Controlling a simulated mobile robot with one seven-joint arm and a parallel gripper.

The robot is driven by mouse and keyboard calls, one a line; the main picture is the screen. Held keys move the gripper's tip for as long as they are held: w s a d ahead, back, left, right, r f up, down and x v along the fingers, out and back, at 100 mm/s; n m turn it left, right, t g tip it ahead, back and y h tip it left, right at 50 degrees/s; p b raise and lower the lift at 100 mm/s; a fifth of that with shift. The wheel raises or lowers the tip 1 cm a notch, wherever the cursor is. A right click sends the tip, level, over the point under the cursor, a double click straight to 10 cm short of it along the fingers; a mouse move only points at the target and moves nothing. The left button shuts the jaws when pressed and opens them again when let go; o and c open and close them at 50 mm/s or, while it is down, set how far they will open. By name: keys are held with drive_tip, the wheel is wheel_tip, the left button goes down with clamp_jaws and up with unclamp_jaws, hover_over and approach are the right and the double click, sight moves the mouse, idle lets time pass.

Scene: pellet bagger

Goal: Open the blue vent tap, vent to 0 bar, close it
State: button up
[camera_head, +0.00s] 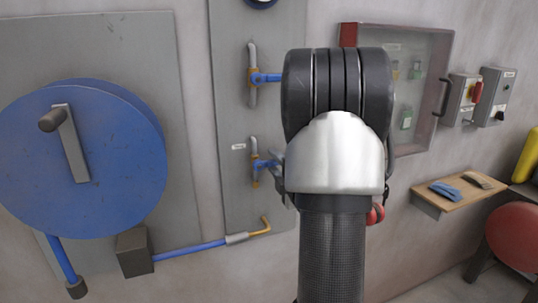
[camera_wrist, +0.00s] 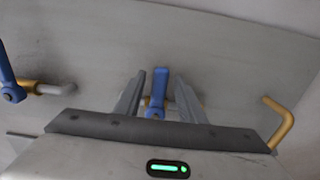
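The lower blue tap (camera_head: 264,164) sits on a brass and grey pipe on the narrow grey panel. A small label beside it is too small to read surely. My gripper (camera_head: 277,172) is at this tap, partly hidden by my arm. In the wrist view, the tap's blue handle (camera_wrist: 158,90) stands between the two fingers of my gripper (camera_wrist: 160,88), with a gap showing on each side. A second blue tap (camera_head: 266,78) is higher on the same panel and shows at the left of the wrist view (camera_wrist: 9,84). The gauge (camera_head: 261,2) is cut off at the top; its reading cannot be seen.
A large blue disc (camera_head: 110,160) with a crank is at the left. A brass outlet pipe (camera_head: 265,226) ends a blue line below the lower tap. Right of my arm are a glass-fronted cabinet (camera_head: 424,45), switch boxes (camera_head: 494,95) and a wooden shelf (camera_head: 425,198) with gloves.

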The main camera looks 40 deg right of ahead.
drive_tip(key=shift+w+d, duration=0.1)
drive_tip(key=shift+w, duration=0.15)
clamp_jaws()
